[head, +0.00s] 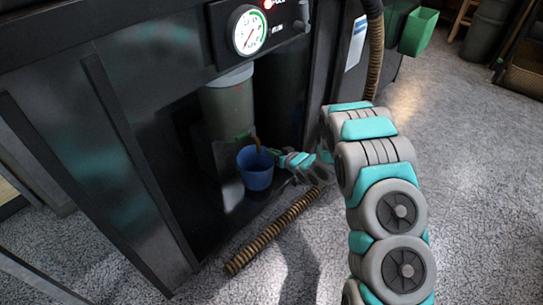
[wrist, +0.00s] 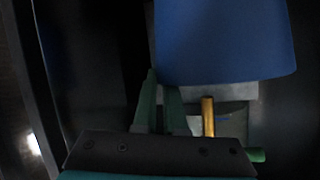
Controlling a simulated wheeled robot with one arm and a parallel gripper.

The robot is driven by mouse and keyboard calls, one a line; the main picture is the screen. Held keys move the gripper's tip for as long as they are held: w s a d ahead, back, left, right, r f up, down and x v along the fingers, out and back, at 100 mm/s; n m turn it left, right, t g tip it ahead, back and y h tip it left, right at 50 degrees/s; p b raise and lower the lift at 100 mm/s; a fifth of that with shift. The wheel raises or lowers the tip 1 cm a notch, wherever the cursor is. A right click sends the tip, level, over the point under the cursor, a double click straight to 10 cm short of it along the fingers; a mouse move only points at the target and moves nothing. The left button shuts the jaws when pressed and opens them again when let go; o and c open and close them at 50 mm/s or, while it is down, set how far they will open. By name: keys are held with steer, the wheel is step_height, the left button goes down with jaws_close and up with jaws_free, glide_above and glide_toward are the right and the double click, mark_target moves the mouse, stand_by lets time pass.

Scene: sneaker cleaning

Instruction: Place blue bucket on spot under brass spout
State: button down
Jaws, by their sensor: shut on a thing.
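The blue bucket (head: 255,172) is upright inside the dark recess of the machine. The brass spout (head: 257,144) comes down just above the bucket's mouth in the head view. My gripper (head: 279,160) reaches in from the right and is shut on the bucket at its right side. In the wrist view the bucket (wrist: 225,40) fills the upper right, with my green fingers (wrist: 160,105) close together at its edge. A brass-coloured tube (wrist: 208,117) shows beside them. The spot under the bucket is hidden, and I cannot tell whether the bucket touches the floor of the recess.
A grey cylindrical tank (head: 228,105) stands behind the bucket. A pressure gauge (head: 248,31) is on the panel above. A ribbed brown hose (head: 272,232) lies along the front of the recess. A green bin (head: 418,32) is at the upper right. Open floor (head: 480,160) lies to the right.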

steer(key=shift+w+a+f, duration=0.1)
steer(key=shift+w+f, duration=0.25)
steer(key=shift+f, duration=0.25)
steer(key=shift+w+a+f, duration=0.1)
steer(key=shift+w+f, duration=0.2)
steer(key=shift+f, duration=0.3)
steer(key=shift+w+a+f, duration=0.1)
steer(key=shift+w+f, duration=0.25)
steer(key=shift+f, duration=0.25)
steer(key=c, duration=1)
jaws_free()
steer(key=shift+f, duration=0.1)
